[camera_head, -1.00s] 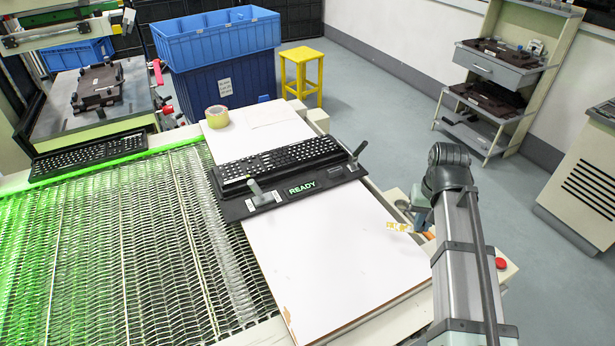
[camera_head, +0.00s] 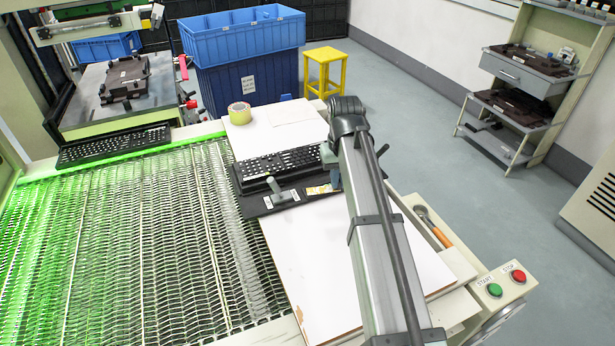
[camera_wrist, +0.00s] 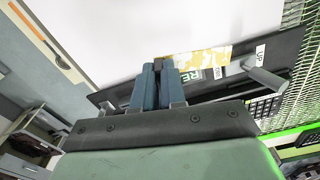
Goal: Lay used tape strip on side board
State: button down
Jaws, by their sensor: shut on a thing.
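The used tape strip (camera_head: 318,189), pale with yellow-brown patches, shows over the front of the black keyboard fixture (camera_head: 254,206). My gripper (camera_wrist: 158,66) is shut on one end of the strip, which sticks out to the right in the wrist view (camera_wrist: 203,61) and partly covers the READY label. Whether the strip touches the fixture is unclear. The white side board (camera_head: 310,250) lies under and in front of the fixture. In the head view my arm hides most of my gripper and part of the board.
A keyboard (camera_head: 282,163) sits in the fixture, with a clamp handle (camera_head: 274,188) at its left. A tape roll (camera_head: 239,113) and a paper sheet (camera_head: 291,112) lie at the board's far end. The green-lit mesh conveyor (camera_head: 140,245) runs left. The near board is bare.

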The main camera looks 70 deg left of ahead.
aim_at(334, 209)
jog(key=shift+w+a+f+n, duration=0.1)
jog(key=shift+a+f+n, duration=0.2)
jog(key=shift+f, duration=1.3)
jog(key=shift+w+a+f+n, duration=0.15)
jog(key=shift+f+n, duration=0.3)
jog(key=shift+f, duration=1.2)
jog(key=shift+a+f+n, duration=0.3)
jog(key=shift+f+n, duration=0.05)
jog(key=shift+f, duration=1.25)
jog(key=shift+f, duration=0.15)
jog(key=c, duration=1.2)
grip_release()
notch_tip(334, 209, up, 12)
jog(key=shift+r, duration=0.2)
